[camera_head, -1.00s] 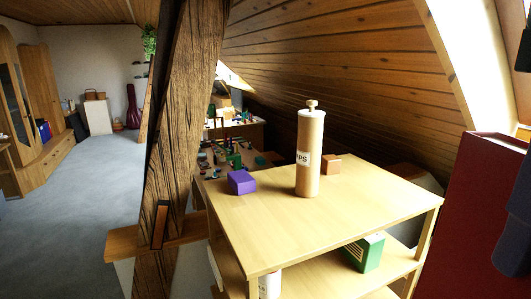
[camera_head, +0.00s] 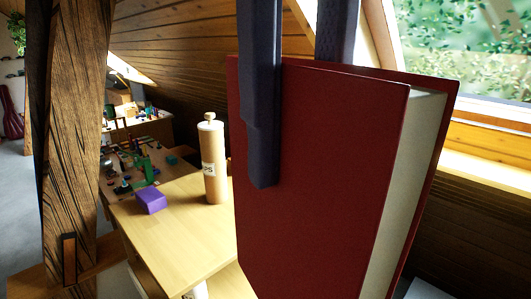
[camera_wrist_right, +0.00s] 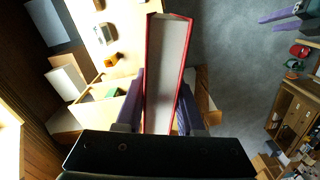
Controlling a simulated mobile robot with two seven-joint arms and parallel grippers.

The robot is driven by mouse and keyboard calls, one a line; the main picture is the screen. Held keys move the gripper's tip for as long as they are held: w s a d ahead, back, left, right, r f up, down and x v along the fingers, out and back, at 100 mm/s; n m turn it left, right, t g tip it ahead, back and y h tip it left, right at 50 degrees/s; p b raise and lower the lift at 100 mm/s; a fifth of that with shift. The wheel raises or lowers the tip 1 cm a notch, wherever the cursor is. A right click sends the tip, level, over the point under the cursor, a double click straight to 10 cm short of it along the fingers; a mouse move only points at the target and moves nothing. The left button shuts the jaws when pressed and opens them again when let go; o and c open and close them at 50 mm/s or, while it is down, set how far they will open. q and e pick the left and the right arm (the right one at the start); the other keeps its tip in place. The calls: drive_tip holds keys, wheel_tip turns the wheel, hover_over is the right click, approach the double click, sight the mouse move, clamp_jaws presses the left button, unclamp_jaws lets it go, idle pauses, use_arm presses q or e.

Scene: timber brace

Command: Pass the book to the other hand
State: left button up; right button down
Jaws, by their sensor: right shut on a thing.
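The red book (camera_head: 315,180) is large in the right half of the head view, upright, its pale page edges facing right. My right gripper (camera_head: 300,115) comes from above and is shut on it. One dark finger lies across the front cover and the other goes behind the book, its tip hidden. In the right wrist view the book (camera_wrist_right: 167,75) stands between the two fingers of the right gripper (camera_wrist_right: 161,105), page edges showing. A purple-grey shape at the top right there may be part of my left gripper (camera_wrist_right: 285,15); its jaws are unclear. The head view does not show it.
A light wood shelf table (camera_head: 185,240) stands left of the book, bearing a purple box (camera_head: 150,200) and a tall cylinder with a knob (camera_head: 214,160). A thick timber post (camera_head: 70,130) rises at the left. A window (camera_head: 480,45) is behind at the right.

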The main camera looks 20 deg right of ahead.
drive_tip(key=w+a+n, duration=0.1)
drive_tip(key=w+a, duration=0.2)
drive_tip(key=a, duration=1.1)
drive_tip(key=shift+d+r+n, duration=0.1)
drive_tip(key=shift+d+n, duration=0.85)
drive_tip(key=shift+n, duration=0.8)
drive_tip(key=shift+d+f+n, duration=0.1)
drive_tip(key=shift+d+n, duration=0.85)
drive_tip(key=shift+n, duration=0.85)
drive_tip(key=shift+d+r+n, duration=0.1)
drive_tip(key=shift+d+n, duration=0.85)
drive_tip(key=shift+n, duration=0.8)
